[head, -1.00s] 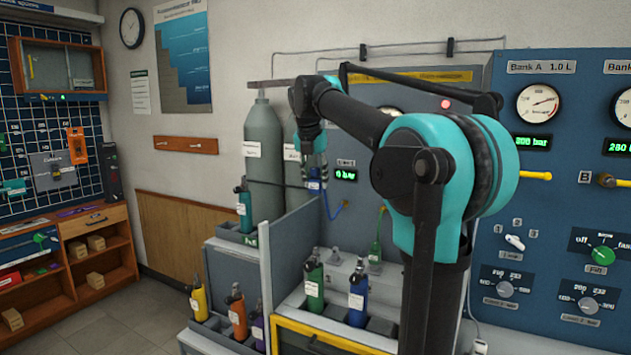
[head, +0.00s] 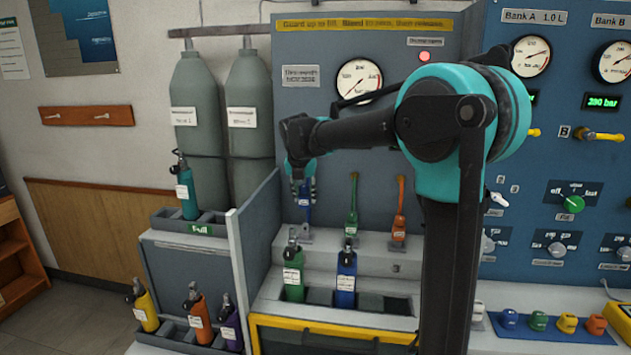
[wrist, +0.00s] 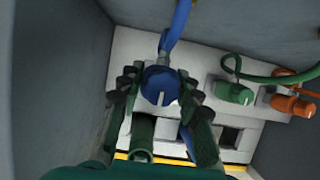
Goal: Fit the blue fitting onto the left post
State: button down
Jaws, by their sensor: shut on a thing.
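The blue fitting (head: 305,208) is between the fingers of my gripper (head: 303,188), over the left post (head: 306,237) in the head view. In the wrist view the round blue top of the fitting (wrist: 160,86) sits between both fingers of my gripper (wrist: 157,92), with a blue hose (wrist: 177,22) running upward from it. My gripper is shut on the fitting. The fitting hides the post in the wrist view, so I cannot tell whether it touches or sits on it.
A green fitting (head: 351,215) and an orange fitting (head: 399,212) stand to the right on their posts. A green bottle (head: 293,272) and a blue bottle (head: 345,278) stand in the front rack. A grey side wall (head: 257,228) is close on the left.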

aim_at(306, 224)
jog(key=shift+w+d+f, duration=0.1)
jog(key=shift+d+f, duration=0.05)
jog(key=shift+f, duration=2.2)
jog(key=shift+f, duration=1.9)
jog(key=c, duration=1)
grip_release()
jog(key=v, duration=1.2)
